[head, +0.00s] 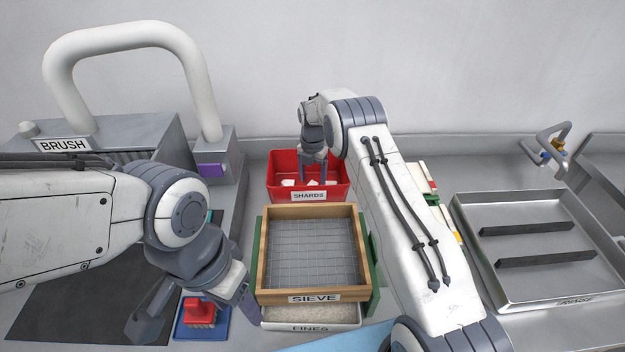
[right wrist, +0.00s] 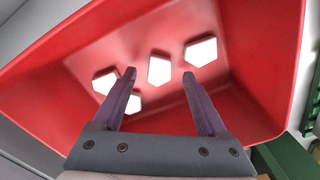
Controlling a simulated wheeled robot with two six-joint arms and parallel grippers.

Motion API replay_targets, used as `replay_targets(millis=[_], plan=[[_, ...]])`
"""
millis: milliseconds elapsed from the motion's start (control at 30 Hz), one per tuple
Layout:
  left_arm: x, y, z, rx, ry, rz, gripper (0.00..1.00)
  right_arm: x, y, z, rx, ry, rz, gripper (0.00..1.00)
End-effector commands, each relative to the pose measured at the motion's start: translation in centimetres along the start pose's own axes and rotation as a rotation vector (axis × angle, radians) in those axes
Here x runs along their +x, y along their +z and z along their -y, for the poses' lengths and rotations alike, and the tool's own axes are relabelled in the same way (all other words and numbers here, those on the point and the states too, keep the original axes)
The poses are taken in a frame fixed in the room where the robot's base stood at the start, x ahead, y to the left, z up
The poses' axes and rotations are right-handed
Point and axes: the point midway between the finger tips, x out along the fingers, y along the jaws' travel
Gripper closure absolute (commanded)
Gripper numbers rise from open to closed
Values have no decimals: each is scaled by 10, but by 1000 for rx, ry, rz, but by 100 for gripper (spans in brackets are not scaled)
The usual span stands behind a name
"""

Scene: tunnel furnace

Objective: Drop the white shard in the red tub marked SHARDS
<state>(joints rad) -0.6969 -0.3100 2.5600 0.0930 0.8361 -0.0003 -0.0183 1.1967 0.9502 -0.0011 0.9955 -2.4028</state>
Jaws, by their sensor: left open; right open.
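The red tub marked SHARDS (head: 335,190) stands at the back of the bench, behind the sieve. Several white shards lie on its floor; one white shard (right wrist: 159,69) shows near the middle in the right wrist view, with others around it. My right gripper (head: 316,176) points down into the tub. In the right wrist view its two fingers (right wrist: 159,78) are apart, with no shard held between them. I cannot tell which shard is the task's one.
The wooden-framed sieve (head: 265,250) is empty, over a white tray marked FINES (head: 340,317). A grey metal tray (head: 510,215) with two dark bars is at right. The BRUSH machine (head: 120,136) with a white pipe is at back left.

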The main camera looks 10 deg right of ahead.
Motion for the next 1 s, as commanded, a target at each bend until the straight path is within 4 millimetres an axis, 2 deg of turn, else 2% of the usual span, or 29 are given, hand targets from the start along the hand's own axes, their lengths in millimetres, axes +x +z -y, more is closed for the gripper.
replay_targets(millis=[400,533,733,867,967,1000], plan=[[21,1,2,0,0,0,40,-76,0,-1,0,3,3,25],[23,1,2,0,0,0,40,-91,0,0,0,1,2,25],[23,1,2,0,0,0,40,-99,-3,-1,8,1,0,25],[23,1,2,0,0,0,40,-116,-26,-10,86,7,0,25],[23,1,2,0,0,0,40,-138,-62,-17,216,16,-3,25],[23,1,2,0,0,0,40,-147,-80,-19,278,19,-6,25]])
